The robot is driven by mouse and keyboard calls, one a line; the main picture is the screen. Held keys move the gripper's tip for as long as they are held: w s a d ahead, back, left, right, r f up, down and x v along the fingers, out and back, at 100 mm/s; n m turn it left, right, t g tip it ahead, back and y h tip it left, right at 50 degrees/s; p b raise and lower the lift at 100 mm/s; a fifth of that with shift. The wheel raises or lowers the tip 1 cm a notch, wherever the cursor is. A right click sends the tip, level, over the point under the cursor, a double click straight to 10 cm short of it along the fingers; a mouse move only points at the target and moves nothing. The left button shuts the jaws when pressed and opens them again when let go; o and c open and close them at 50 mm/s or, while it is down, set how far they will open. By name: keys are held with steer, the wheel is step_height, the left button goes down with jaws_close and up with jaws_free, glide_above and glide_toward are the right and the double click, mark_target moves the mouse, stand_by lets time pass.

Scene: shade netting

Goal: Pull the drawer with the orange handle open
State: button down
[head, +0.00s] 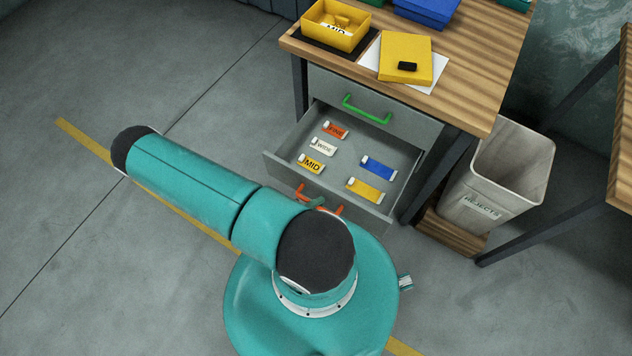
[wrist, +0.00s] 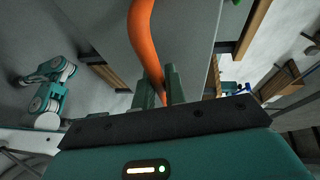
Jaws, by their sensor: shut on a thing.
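The drawer (head: 343,166) with the orange handle (head: 302,193) stands pulled out from under the wooden bench in the head view. Its inside shows, with several small labelled tags lying in it. My gripper's dark green fingers (wrist: 160,90) are shut on the orange handle, which also shows large in the wrist view (wrist: 144,35). In the head view my arm hides most of the gripper and part of the handle; a green finger end shows beside the handle. The upper drawer with a green handle (head: 367,109) is shut.
The wooden bench top (head: 480,85) holds a yellow bin (head: 325,38), a yellow box (head: 405,52) and a blue bin (head: 428,10). A rejects bin (head: 500,175) stands right of the drawer, near another table's legs. The floor to the left is clear.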

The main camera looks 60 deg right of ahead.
steer(key=shift+w+d, duration=0.1)
steer(key=c, duration=1.5)
jaws_free()
steer(key=shift+o, duration=0.2)
steer(key=v, duration=1.3)
steer(key=shift+w+a, duration=0.2)
steer(key=shift+a, duration=0.15)
steer(key=shift+r, duration=0.1)
